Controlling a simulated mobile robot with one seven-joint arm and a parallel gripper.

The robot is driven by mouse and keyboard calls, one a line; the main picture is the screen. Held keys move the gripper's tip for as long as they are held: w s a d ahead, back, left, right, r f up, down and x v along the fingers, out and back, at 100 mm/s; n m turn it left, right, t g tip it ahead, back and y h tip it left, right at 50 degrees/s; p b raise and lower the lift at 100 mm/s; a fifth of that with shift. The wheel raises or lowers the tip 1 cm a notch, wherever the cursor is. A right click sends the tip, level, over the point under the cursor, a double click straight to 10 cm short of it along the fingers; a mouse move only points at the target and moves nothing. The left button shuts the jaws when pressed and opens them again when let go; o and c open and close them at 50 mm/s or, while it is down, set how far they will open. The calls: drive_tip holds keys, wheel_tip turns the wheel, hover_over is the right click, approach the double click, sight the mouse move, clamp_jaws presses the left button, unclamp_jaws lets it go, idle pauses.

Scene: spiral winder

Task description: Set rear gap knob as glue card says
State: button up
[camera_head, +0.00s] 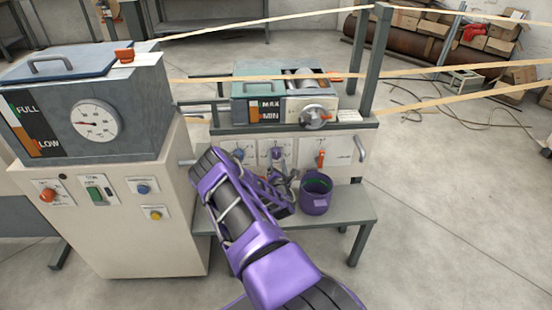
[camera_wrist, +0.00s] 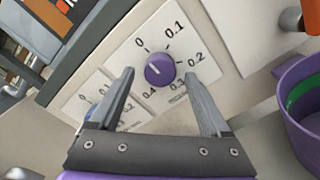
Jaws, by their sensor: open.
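A purple gap knob (camera_wrist: 160,69) sits on a white dial plate marked 0 to 0.4 in the wrist view. Its pointer mark is too small to read surely. My gripper (camera_wrist: 159,80) is open, its two fingers pointing at the knob from either side below, not closed on it. In the head view my gripper (camera_head: 283,178) is just below the same knob (camera_head: 277,153) on the front panel. A second, blue knob (camera_head: 239,153) is to its left. Which one is labelled rear is not readable. I cannot make out a glue card.
An orange handle (camera_head: 320,158) is on the panel to the right. A purple mug (camera_head: 316,195) with green inside stands on the grey shelf (camera_head: 350,210), close right of my gripper. A glue tank with a gauge (camera_head: 96,119) stands at left. Strips stretch across above.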

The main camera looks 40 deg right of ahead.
drive_tip(key=shift+x, duration=1.15)
clamp_jaws()
